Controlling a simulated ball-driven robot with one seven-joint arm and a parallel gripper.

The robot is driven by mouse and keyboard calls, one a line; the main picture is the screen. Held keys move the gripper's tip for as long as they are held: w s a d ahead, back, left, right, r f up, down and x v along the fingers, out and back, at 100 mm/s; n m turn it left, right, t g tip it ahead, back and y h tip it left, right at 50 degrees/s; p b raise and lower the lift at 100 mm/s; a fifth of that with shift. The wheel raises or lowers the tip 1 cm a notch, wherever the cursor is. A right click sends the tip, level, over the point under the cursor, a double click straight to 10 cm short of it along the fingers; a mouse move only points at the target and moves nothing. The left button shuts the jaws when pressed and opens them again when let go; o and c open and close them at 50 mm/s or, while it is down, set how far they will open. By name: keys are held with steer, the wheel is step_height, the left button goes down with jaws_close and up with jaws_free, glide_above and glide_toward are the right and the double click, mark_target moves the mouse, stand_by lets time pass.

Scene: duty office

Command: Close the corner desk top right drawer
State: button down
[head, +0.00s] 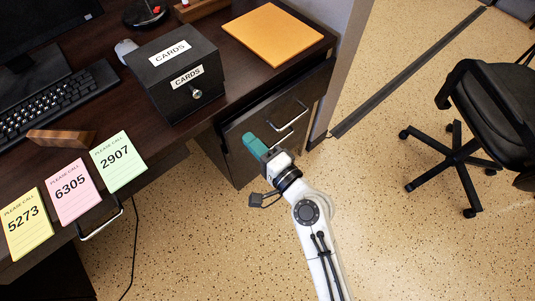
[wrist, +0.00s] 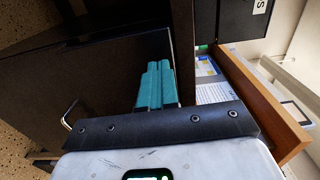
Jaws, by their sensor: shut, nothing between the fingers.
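The desk's right-hand drawer front (head: 270,125) is dark, with a silver bar handle (head: 290,117), just under the desktop edge. My gripper (head: 252,145) has teal fingers, shut and empty, close to the lower left of that front. I cannot tell whether they touch it. In the wrist view the teal fingers (wrist: 155,85) lie together against a dark panel (wrist: 100,85). A wooden-edged, open-topped space (wrist: 265,95) holding papers (wrist: 207,75) shows to their right. I cannot tell how far the drawer stands out in the head view.
The desktop holds a black cards box (head: 178,75), an orange pad (head: 272,35), a keyboard (head: 55,105) and coloured notes (head: 72,192). A handle (head: 100,220) shows below the notes. An office chair (head: 480,120) stands at right. Speckled floor (head: 395,240) is clear between.

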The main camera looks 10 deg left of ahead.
mark_target(239, 129)
steer(key=shift+x, duration=1.2)
steer(key=shift+a, duration=0.15)
steer(key=x, duration=0.3)
steer(key=shift+w+a, duration=0.2)
steer(key=shift+w, duration=0.05)
steer(key=shift+w+a, duration=0.2)
steer(key=shift+a, duration=0.05)
steer(key=shift+r, duration=0.1)
steer(key=shift+w, duration=0.1)
